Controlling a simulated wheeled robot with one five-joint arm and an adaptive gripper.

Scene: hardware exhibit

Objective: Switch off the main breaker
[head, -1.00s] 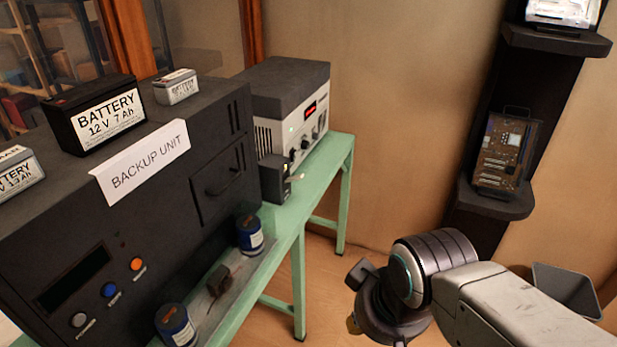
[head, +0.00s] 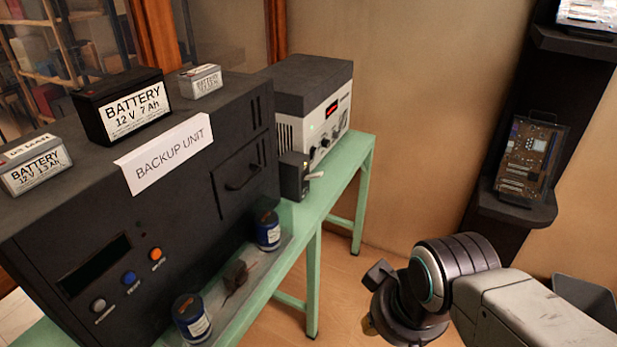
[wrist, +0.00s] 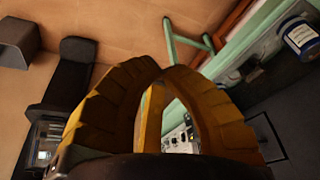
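A small dark box with a pale lever (head: 295,176) stands on the green table, between the backup unit and the grey instrument. The lever sticks out to the right. It may be the main breaker; no label on it can be read. My gripper (wrist: 166,68) shows in the wrist view as two curved yellow-brown fingers with their tips close together. Nothing is seen held between them. In the head view my gripper is mostly hidden behind my wrist, right of the table and apart from the box.
The large black backup unit (head: 215,205) carries several batteries, and blue cans (head: 268,230) stand before it. The grey instrument (head: 312,105) sits at the table's (head: 345,180) far end. A dark shelf column (head: 490,160) and a grey bin (head: 585,300) are at right. Floor between is open.

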